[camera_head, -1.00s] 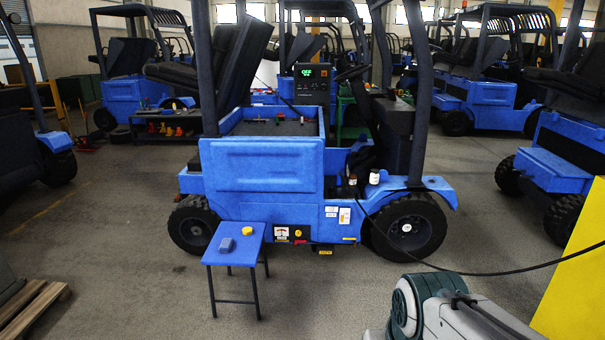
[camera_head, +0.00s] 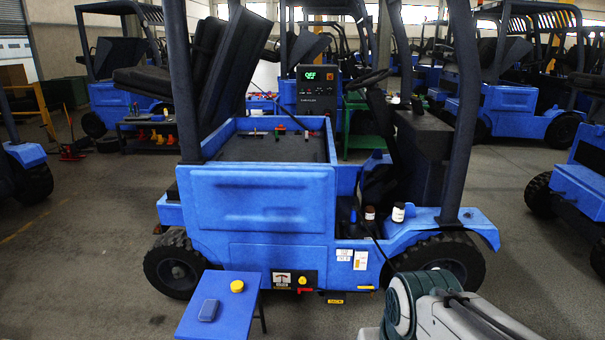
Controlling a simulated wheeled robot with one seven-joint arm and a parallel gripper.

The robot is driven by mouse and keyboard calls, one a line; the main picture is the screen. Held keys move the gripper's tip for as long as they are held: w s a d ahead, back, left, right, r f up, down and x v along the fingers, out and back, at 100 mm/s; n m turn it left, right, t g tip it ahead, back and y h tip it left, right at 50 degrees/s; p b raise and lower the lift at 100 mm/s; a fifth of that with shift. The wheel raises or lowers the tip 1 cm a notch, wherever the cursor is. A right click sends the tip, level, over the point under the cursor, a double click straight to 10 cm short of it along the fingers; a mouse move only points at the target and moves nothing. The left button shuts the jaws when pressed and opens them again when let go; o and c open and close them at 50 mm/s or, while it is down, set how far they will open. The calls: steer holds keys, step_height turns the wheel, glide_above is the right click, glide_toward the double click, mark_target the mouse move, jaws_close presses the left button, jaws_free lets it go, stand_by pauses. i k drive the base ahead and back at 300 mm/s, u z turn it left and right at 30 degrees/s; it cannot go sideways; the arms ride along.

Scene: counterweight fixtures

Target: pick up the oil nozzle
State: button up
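I cannot make out for certain which thing is the oil nozzle. A small blue table (camera_head: 245,312) stands in front of the blue forklift (camera_head: 262,200). On it lie a small grey-blue block (camera_head: 208,310) and a round yellow piece (camera_head: 237,286), apart from each other. Small red, white and black pieces sit on the dark top (camera_head: 270,148) of the open forklift compartment. Part of my arm shows at bottom right; my gripper is out of view.
A charger box (camera_head: 317,90) with a green display stands behind the forklift. A dark cable runs down the forklift's right side. Other blue forklifts (camera_head: 490,95) stand behind and at right. A low bench (camera_head: 150,130) is at back left.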

mark_target(353, 221)
steer(key=z, duration=0.1)
steer(key=i, duration=1.55)
steer(key=z, duration=0.45)
steer(key=i, duration=1.55)
steer(key=z, duration=0.15)
